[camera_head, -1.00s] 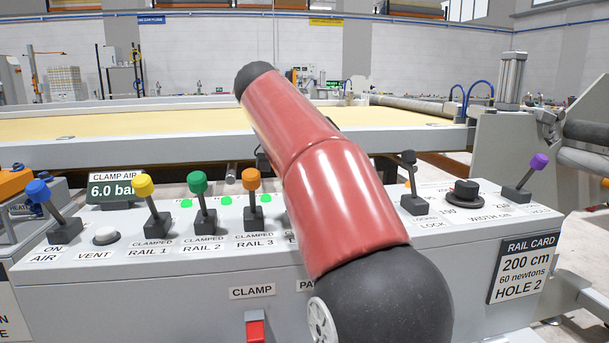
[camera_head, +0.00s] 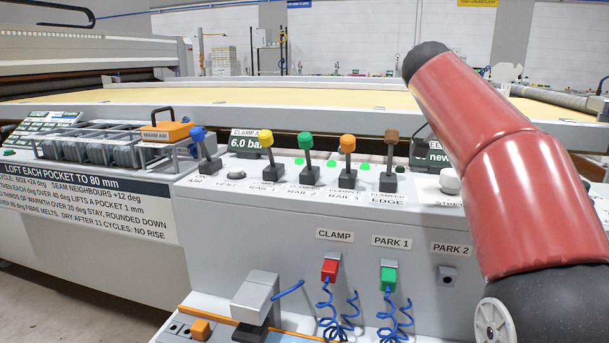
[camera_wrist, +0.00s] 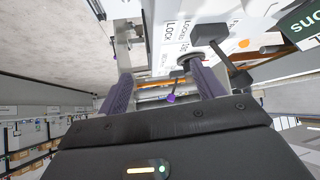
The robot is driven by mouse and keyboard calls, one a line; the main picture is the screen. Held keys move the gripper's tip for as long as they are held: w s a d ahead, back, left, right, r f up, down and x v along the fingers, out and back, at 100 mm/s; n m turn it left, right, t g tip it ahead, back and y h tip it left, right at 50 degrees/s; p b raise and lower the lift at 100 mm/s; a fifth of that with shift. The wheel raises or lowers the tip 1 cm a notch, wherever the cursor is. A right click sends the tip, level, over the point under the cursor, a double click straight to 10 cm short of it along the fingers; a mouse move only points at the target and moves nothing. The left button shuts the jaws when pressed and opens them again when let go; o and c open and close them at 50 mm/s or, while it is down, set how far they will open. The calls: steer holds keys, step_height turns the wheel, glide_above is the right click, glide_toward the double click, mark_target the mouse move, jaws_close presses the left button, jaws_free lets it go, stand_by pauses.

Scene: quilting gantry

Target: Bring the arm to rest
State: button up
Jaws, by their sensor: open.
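My red arm (camera_head: 485,160) fills the right side of the head view, reaching up and away over the console. Its far end is a dark rounded joint, and my gripper does not show in that view. In the wrist view my gripper (camera_wrist: 165,82) is open, its two dark ribbed fingers apart and nothing held between them. A black-knobbed lever (camera_wrist: 212,36) by the LOCK label stands close to the right finger. A purple knob (camera_wrist: 171,98) shows beyond, in the gap between the fingers. Contact with the lever cannot be told.
The console (camera_head: 240,215) carries blue, yellow (camera_head: 265,140), green, orange and brown levers left of my arm. Red (camera_head: 330,268) and green (camera_head: 388,278) plugs with coiled blue hoses are on its front. The pale quilting bed (camera_head: 200,97) lies behind.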

steer(key=s+a+f+n+t+y, duration=0.2)
steer(key=s+a+f+n, duration=0.3)
steer(key=f, duration=0.4)
steer(key=s+a+f+n+t+y, duration=0.2)
steer(key=s+a+f+n+y, duration=0.2)
steer(key=s+a+f+n, duration=0.2)
steer(key=s+a+f+n+t+y, duration=0.1)
steer(key=s+a+f+n+y, duration=0.2)
steer(key=f, duration=0.9)
steer(key=s+a+n, duration=0.2)
steer(key=s+n, duration=0.2)
steer(key=s, duration=0.1)
steer(key=shift+s+a+t, duration=0.3)
steer(key=shift+s+t, duration=0.05)
steer(key=shift+t, duration=0.05)
